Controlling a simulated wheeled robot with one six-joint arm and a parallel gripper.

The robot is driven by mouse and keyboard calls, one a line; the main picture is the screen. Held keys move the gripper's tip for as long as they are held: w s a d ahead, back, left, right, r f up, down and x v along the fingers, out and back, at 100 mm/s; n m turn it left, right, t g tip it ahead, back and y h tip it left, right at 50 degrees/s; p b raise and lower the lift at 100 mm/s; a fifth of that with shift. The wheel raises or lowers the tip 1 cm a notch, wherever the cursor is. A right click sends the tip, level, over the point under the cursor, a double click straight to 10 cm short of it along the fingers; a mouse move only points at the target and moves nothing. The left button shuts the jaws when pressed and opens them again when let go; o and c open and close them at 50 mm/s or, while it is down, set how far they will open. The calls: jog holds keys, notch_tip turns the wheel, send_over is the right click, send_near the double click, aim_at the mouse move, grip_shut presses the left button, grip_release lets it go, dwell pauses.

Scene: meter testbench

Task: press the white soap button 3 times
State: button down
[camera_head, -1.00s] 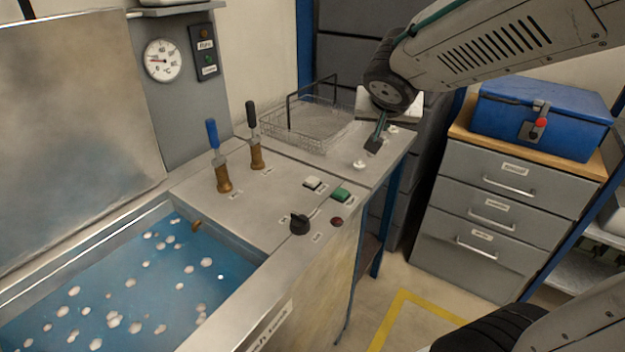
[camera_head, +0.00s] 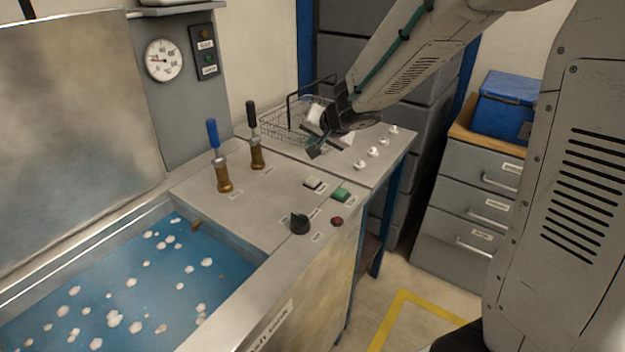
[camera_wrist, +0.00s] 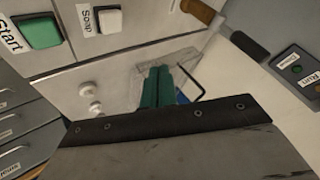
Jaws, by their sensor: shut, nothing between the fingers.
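The white soap button (camera_head: 313,183) sits on the grey bench panel, beside the green button. In the wrist view the soap button (camera_wrist: 107,20) is near the top, next to a label reading "Soap". My gripper (camera_head: 313,152) is shut and empty, above the bench behind the soap button and apart from it. In the wrist view the green fingers of my gripper (camera_wrist: 158,72) are together, with the soap button up and to the left of them. Whether the button is pressed in cannot be told.
The green Start button (camera_head: 341,194), black knob (camera_head: 299,224) and red button (camera_head: 337,221) are close by. Two upright levers, blue-handled (camera_head: 213,134) and black-handled (camera_head: 252,115), stand to the left. A wire basket (camera_head: 284,125) is behind; white knobs (camera_head: 372,152) line the right. A water tank (camera_head: 130,290) lies front left.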

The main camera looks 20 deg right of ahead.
aim_at(314, 182)
jog(key=shift+f, duration=4.35)
jog(key=shift+f, duration=0.1)
jog(key=shift+f, duration=0.3)
jog(key=shift+f, duration=0.4)
jog(key=shift+r, duration=0.85)
jog(key=shift+r, duration=2.5)
